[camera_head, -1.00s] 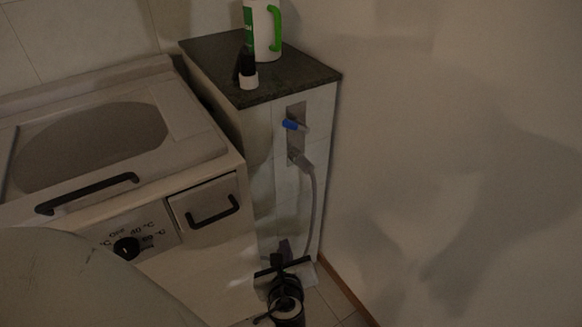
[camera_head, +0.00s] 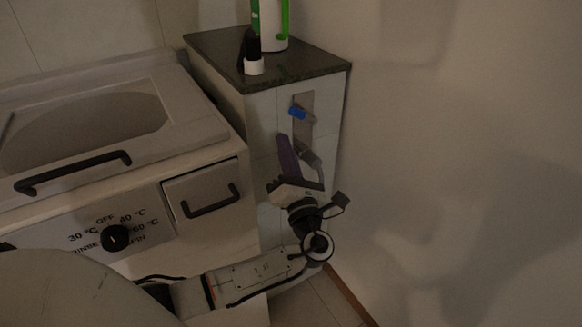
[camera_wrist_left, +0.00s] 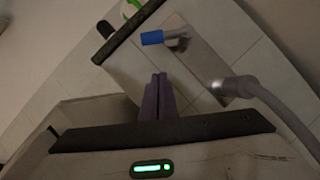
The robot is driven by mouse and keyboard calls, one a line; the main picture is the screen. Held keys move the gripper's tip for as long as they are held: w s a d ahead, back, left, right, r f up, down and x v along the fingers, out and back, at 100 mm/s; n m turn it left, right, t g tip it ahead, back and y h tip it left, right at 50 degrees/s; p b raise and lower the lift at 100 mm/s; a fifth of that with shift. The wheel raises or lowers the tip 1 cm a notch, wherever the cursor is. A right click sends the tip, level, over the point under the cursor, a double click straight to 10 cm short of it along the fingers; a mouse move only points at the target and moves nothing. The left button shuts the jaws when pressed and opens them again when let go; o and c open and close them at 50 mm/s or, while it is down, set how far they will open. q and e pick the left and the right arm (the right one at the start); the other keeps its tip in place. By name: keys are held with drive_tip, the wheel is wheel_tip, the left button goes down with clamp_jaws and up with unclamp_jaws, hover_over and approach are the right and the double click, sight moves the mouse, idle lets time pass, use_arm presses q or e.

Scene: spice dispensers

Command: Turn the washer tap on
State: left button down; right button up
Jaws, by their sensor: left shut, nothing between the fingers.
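The washer tap has a blue handle (camera_head: 298,113) on a metal plate (camera_head: 303,101) set in the tiled side of the narrow counter block. In the left wrist view the blue handle (camera_wrist_left: 152,38) sits beyond the fingertips, on a silver tap body (camera_wrist_left: 178,40). My left gripper (camera_head: 286,140) is shut and empty, its purple fingers pointing up just below and left of the handle, apart from it in the picture. The shut fingers also show in the left wrist view (camera_wrist_left: 158,78). My right gripper is not in view.
A grey hose (camera_wrist_left: 270,98) leaves a lower fitting (camera_wrist_left: 228,88) right of my fingers. The washing machine (camera_head: 215,165) stands left. A dark countertop (camera_head: 305,65) above holds a white-and-green bottle (camera_head: 272,25) and a small black-and-white container (camera_head: 253,63). A bare wall is right.

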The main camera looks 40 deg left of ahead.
sight(299, 113)
use_arm(q)
drive_tip(key=shift+w+d+r, duration=0.3)
drive_tip(key=shift+w+r, duration=0.25)
drive_tip(key=shift+r, duration=0.3)
drive_tip(key=shift+w+d+r, duration=0.3)
drive_tip(key=shift+w+r, duration=0.25)
drive_tip(key=shift+r, duration=0.3)
